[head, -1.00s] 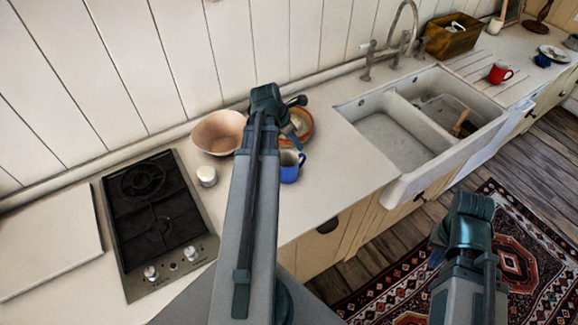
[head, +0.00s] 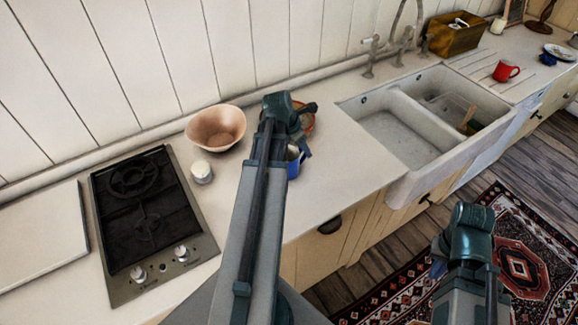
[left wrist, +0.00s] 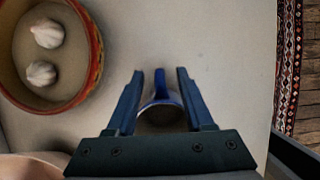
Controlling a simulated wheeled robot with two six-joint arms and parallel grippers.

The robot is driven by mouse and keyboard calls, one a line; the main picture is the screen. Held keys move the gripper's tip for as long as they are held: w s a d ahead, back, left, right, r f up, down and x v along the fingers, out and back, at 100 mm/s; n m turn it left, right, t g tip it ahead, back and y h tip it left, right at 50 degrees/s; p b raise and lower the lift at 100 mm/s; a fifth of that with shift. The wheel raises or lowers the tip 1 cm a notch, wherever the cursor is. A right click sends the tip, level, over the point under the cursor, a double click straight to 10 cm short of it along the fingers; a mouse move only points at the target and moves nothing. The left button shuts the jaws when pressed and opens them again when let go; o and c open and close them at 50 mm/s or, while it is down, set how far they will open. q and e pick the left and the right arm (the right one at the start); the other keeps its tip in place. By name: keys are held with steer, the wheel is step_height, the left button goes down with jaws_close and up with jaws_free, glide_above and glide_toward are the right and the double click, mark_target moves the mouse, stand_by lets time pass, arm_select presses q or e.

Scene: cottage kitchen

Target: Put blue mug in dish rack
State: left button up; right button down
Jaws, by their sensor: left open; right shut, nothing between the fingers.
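The blue mug (head: 293,168) stands on the counter, partly hidden behind my left arm in the head view. In the left wrist view the mug (left wrist: 161,101) has its blue handle pointing up between the fingers. My left gripper (left wrist: 160,73) is open, with one finger on each side of the handle. In the head view the left gripper (head: 302,148) is just above the mug. My right gripper (head: 438,268) is low at the right, over the rug, empty, its fingers hardly visible. A wire rack (head: 452,108) seems to sit in the sink's right basin.
A patterned bowl (left wrist: 95,62) with white bulbs stands close to the mug. A pink bowl (head: 216,128), a white jar (head: 201,172) and a hob (head: 150,220) are left. The double sink (head: 398,140) and a red mug (head: 505,71) are right.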

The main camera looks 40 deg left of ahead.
arm_select(q)
steer(key=b+x, duration=0.4)
steer(key=x, duration=0.1)
steer(key=shift+w+f+b, duration=0.1)
steer(key=shift+b, duration=0.25)
jaws_close()
stand_by(1.2)
